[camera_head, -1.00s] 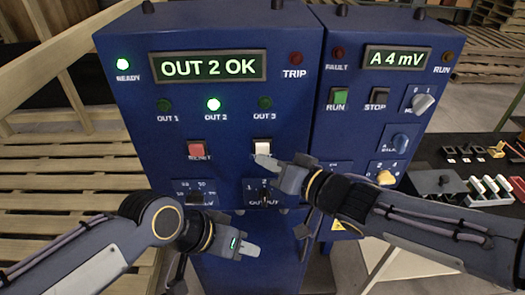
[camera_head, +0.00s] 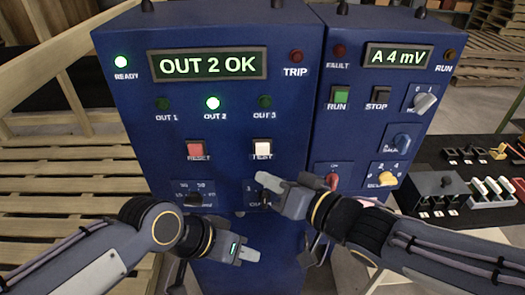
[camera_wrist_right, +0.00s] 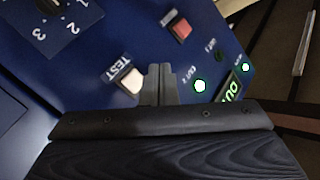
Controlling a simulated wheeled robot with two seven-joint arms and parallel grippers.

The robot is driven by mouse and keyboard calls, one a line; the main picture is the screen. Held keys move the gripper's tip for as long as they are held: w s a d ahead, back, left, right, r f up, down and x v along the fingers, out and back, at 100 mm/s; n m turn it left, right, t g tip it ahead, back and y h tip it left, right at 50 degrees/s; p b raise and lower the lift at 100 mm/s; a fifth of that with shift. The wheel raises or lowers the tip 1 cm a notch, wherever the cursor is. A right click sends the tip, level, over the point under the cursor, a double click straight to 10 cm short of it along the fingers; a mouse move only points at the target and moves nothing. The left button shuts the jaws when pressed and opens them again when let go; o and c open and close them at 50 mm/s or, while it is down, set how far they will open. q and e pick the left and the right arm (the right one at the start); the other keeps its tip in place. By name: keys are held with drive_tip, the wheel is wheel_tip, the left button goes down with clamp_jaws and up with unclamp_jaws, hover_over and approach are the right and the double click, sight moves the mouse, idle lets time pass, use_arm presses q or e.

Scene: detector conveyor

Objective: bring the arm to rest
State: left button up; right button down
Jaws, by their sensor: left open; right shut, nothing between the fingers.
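My right gripper (camera_head: 268,181) is shut and empty in front of the left blue cabinet (camera_head: 230,115), below the white TEST button (camera_head: 262,149). It partly covers the output selector knob. In the right wrist view its closed fingers (camera_wrist_right: 160,80) stand next to the TEST button (camera_wrist_right: 131,81); whether they touch it I cannot tell, but the head view shows them apart. My left gripper (camera_head: 250,254) is open and empty, low in front of the cabinet. The display (camera_head: 208,65) reads "OUT 2 OK". The READY and OUT 2 lamps are lit green.
The right cabinet (camera_head: 365,120) reads "A 4 mV" and carries a green RUN button, a black STOP button and several knobs. A dark table (camera_head: 450,165) with small parts stands at the right. Wooden pallets (camera_head: 60,190) lie at the left.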

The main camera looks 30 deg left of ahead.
idle(0.7)
drive_tip(key=w+d+f+m+t+h, duration=0.1)
drive_tip(key=w+d+m+t+h, duration=0.3)
drive_tip(key=d, duration=0.8)
drive_tip(key=w+d+f+m+t+h, duration=0.2)
drive_tip(key=w+d+h, duration=0.25)
drive_tip(key=d, duration=0.85)
drive_tip(key=s+d+f+m+h, duration=0.1)
drive_tip(key=s+d+f+h, duration=0.15)
drive_tip(key=d, duration=0.25)
drive_tip(key=s+d+f+m+h, duration=0.1)
drive_tip(key=s+d, duration=0.3)
drive_tip(key=d, duration=0.2)
drive_tip(key=s+d+f+g, duration=0.2)
drive_tip(key=s, duration=0.4)
drive_tip(key=s+d+f+m+g, duration=0.1)
drive_tip(key=s+d+f+g, duration=0.1)
drive_tip(key=s, duration=0.4)
drive_tip(key=shift+s+m, duration=0.3)
